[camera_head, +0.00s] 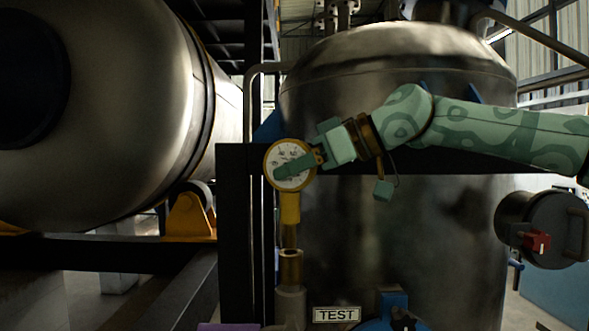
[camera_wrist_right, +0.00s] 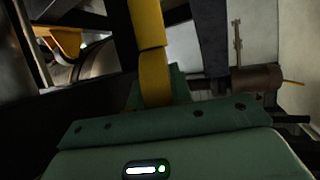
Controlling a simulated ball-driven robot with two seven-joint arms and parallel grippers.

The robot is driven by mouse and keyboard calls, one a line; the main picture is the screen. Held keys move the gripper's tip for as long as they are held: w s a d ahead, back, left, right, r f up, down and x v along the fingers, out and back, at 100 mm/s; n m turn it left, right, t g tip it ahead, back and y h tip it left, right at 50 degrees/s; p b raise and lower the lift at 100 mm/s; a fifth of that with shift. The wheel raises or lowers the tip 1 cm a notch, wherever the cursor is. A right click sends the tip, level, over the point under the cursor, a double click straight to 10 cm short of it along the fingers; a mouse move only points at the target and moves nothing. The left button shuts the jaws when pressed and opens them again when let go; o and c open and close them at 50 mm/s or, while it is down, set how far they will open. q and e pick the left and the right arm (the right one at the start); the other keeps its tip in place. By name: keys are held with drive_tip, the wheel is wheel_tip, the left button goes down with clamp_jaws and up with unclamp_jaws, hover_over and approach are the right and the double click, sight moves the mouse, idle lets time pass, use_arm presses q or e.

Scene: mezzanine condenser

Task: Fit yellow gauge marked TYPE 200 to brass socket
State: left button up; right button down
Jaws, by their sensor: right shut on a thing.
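The yellow-rimmed gauge (camera_head: 289,146) with a white round dial is upright left of centre in the head view. Its marking is too small to read. My right gripper (camera_head: 293,168) is shut on it, with a green finger across the dial. In the right wrist view the yellow gauge body (camera_wrist_right: 149,45) shows between the green fingers (camera_wrist_right: 158,90). A yellow stem (camera_head: 290,207) runs down from the gauge, with a thinner brass part below. The brass socket (camera_head: 290,268) is directly underneath, in line with it. I cannot tell how far the stem sits inside. My left gripper is out of view.
A large metal vessel (camera_head: 400,240) stands close behind the gauge, and a dark post (camera_head: 234,230) at its left. A TEST label (camera_head: 337,314) and a blue valve part (camera_head: 393,300) are low right of the socket. A red knob (camera_head: 537,241) is at far right.

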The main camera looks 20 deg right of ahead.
sight(296, 223)
drive_tip(key=shift+r, duration=0.1)
idle(0.5)
drive_tip(key=shift+s+b, duration=0.1)
drive_tip(key=shift+b, duration=0.25)
drive_tip(key=shift+b, duration=0.55)
idle(1.0)
drive_tip(key=shift+f+b, duration=2.65)
drive_tip(key=shift+b, duration=0.15)
drive_tip(key=c, duration=1.2)
unclamp_jaws()
drive_tip(key=shift+o, duration=0.2)
drive_tip(key=b+v, duration=0.2)
drive_tip(key=v, duration=1.4)
